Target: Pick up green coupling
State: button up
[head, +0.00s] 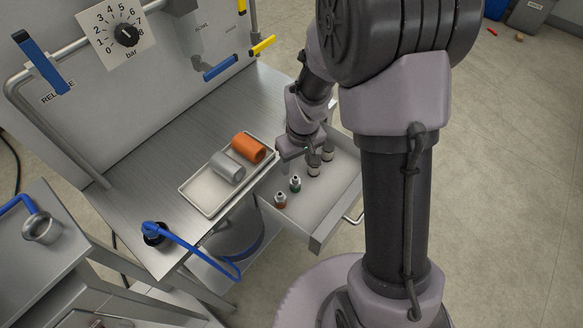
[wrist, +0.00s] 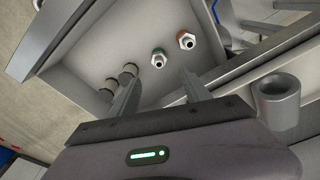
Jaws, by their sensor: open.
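The green coupling (head: 295,184) stands upright in the open drawer (head: 333,205), its green ring around a metal fitting. The wrist view also shows the green coupling (wrist: 158,59), beyond and roughly between the fingertips. An orange-brown coupling (head: 280,201) stands beside it, seen too in the wrist view (wrist: 186,40). My gripper (head: 302,157) is over the inner part of the drawer, apart from the green coupling. In the wrist view my gripper (wrist: 158,77) has its fingers spread with nothing between them.
A tray (head: 198,200) on the bench holds a grey cylinder (head: 227,167) and an orange cylinder (head: 248,148). The drawer walls bound the space.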

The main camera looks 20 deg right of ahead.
aim_at(296, 178)
jog(key=f, duration=0.2)
jog(key=f+b, duration=0.1)
jog(key=f, duration=0.1)
jog(key=f+b, duration=0.1)
jog(key=f, duration=0.2)
jog(key=shift+w+a, duration=0.1)
jog(key=shift+w, duration=0.3)
notch_tip(296, 178, down, 5)
jog(key=b, duration=0.3)
jog(key=shift+f, duration=0.15)
grip_shut()
